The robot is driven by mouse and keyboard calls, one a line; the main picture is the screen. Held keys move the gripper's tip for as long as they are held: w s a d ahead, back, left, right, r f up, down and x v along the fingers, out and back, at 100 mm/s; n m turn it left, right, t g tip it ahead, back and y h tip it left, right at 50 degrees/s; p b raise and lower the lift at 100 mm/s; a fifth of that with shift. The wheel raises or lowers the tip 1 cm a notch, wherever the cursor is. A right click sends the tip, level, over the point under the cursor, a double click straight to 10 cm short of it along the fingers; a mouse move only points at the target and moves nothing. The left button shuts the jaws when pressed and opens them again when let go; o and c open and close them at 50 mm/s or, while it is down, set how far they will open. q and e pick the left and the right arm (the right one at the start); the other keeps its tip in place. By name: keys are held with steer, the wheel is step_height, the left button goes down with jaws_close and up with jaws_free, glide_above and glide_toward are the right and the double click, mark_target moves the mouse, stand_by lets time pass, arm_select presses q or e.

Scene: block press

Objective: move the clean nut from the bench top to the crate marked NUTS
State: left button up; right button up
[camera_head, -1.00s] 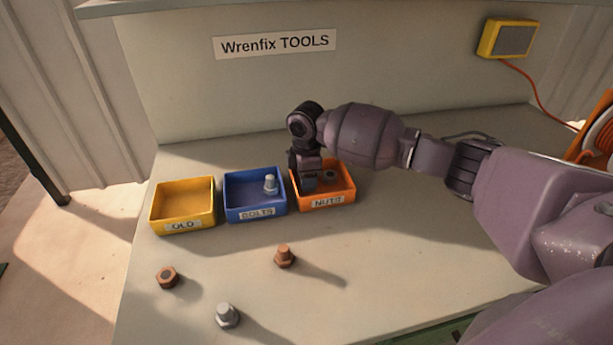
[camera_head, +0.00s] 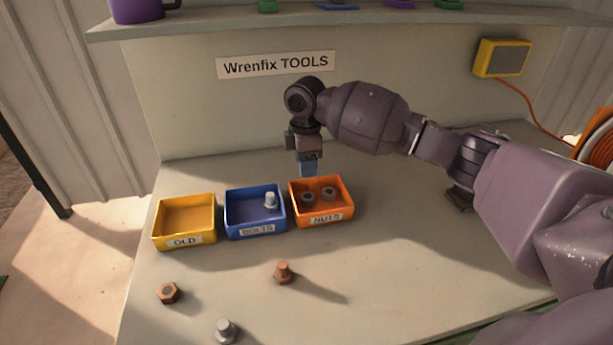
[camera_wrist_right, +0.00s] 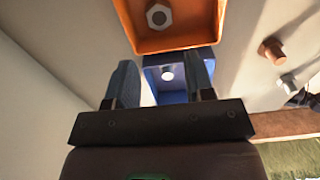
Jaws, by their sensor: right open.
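Two dark grey nuts, one at the left (camera_head: 307,198) and one at the right (camera_head: 328,193), lie in the orange crate marked NUTS (camera_head: 322,219). In the right wrist view one grey nut (camera_wrist_right: 158,15) shows inside the orange crate (camera_wrist_right: 178,44). My right gripper (camera_head: 308,170) is open and empty, raised above the back of the NUTS crate, apart from the nuts. Its two spread fingers (camera_wrist_right: 160,82) show in the wrist view with nothing between them. No grey nut shows on the bench top (camera_head: 400,250). My left gripper is not in view.
A blue BOLTS crate (camera_head: 238,232) holding a grey bolt (camera_head: 270,200) and an empty yellow OLD crate (camera_head: 168,241) stand to the left. A rusty nut (camera_head: 168,292), rusty bolt (camera_head: 283,272) and grey bolt (camera_head: 225,331) are in front. A shelf (camera_head: 230,25) runs above.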

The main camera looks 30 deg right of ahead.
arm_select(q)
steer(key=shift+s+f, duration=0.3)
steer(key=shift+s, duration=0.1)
arm_select(e)
step_height(320, 180, up, 2)
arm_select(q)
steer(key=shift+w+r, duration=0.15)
